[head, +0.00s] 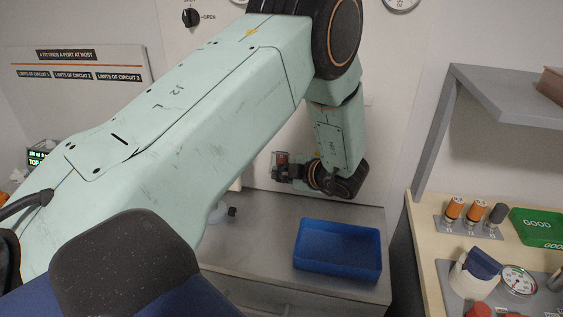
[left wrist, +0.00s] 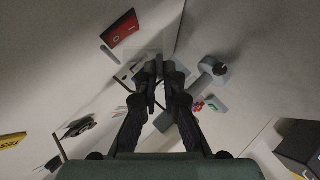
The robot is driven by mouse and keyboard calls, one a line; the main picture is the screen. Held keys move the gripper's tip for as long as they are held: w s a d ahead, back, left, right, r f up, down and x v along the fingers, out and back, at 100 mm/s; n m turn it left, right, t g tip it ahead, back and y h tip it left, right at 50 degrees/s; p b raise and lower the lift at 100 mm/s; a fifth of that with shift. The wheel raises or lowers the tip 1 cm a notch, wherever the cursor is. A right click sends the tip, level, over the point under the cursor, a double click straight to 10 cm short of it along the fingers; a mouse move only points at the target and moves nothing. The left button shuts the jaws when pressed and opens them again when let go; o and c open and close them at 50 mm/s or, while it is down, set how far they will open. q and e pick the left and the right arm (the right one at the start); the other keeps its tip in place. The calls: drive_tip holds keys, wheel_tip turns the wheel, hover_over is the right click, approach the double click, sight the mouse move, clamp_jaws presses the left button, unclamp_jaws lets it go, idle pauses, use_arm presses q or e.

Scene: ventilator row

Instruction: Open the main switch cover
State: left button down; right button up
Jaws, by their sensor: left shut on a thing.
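The main switch shows in the left wrist view as a red rocker (left wrist: 120,29) with white marks, at the upper left. In the head view it is a small red patch (head: 282,158) on the back wall. The main switch cover (left wrist: 140,59) is clear and hard to make out; its faint edges lie between the rocker and my fingertips. My left gripper (left wrist: 158,88) is shut on what looks like the cover's edge. In the head view the left gripper (head: 285,174) is small, close beside the switch. How far the cover is swung cannot be told. My right gripper is out of view.
A blue tray (head: 338,250) stands on the grey bench (head: 259,212) below the gripper. At right are a grey shelf (head: 500,95) and a table with orange-topped fittings (head: 454,208), a green GOOD tray (head: 538,226) and a gauge (head: 519,280). A knob (head: 190,17) sits high on the wall.

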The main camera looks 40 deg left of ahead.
use_arm(q)
drive_tip(key=shift+w+a+r+m+g+h+p, duration=0.1)
drive_tip(key=shift+w+r+m+g+h+p, duration=0.05)
drive_tip(key=shift+r+m+g+h+p, duration=1.1)
drive_tip(key=shift+w+a+r+m+g+h+p, duration=0.15)
drive_tip(key=shift+r+m+g+h+p, duration=0.6)
drive_tip(key=shift+r+g+p, duration=0.9)
drive_tip(key=shift+f+p, duration=0.3)
drive_tip(key=shift+f, duration=0.1)
drive_tip(key=c, duration=1.5)
unclamp_jaws()
drive_tip(key=shift+d, duration=0.1)
drive_tip(key=v, duration=1.2)
drive_tip(key=shift+s+r, duration=0.1)
